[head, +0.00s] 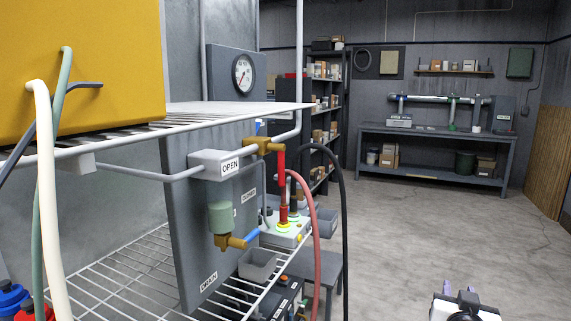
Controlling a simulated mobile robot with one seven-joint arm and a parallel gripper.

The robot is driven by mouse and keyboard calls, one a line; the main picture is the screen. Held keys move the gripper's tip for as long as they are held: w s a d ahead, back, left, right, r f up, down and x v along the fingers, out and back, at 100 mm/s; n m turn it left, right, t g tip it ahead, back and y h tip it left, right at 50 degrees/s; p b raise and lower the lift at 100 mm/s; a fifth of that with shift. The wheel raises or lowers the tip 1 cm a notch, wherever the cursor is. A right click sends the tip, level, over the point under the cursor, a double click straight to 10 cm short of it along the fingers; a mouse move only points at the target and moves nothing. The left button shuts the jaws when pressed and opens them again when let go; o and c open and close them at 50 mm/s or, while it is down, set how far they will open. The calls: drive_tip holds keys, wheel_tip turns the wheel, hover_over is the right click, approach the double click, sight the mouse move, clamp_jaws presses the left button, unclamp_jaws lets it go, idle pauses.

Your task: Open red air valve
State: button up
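The red air valve has a brass body (264,145) on the grey pipe, to the right of a grey box labelled OPEN (230,166). Its red lever (281,165) hangs straight down, across the pipe's run. A second label below the OPEN box is partly hidden and hard to read. A white and black end part of my arm, seemingly my gripper (460,300), shows at the bottom right edge, well apart from the valve.
A wire shelf (130,275) and a yellow cabinet (80,60) stand at left. A brass drain valve with a blue lever (252,235) sits below. Red (315,230) and black hoses hang right of the valve. The floor (400,240) in the middle is clear, with a workbench (430,130) behind.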

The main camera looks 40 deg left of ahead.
drive_tip(key=w+a+r+n+g+y, duration=0.1)
drive_tip(key=a+r+n+y, duration=0.15)
drive_tip(key=a, duration=0.25)
drive_tip(key=w+a+r+n+g+y, duration=0.1)
drive_tip(key=a+r+n+g+y, duration=0.15)
drive_tip(key=a+y, duration=0.2)
drive_tip(key=n+g+y, duration=0.8)
drive_tip(key=n+g, duration=0.4)
drive_tip(key=g, duration=0.2)
approach(281, 172)
drive_tip(key=a+p, duration=0.3)
drive_tip(key=a, duration=0.7)
drive_tip(key=shift+a, duration=0.3)
clamp_jaws()
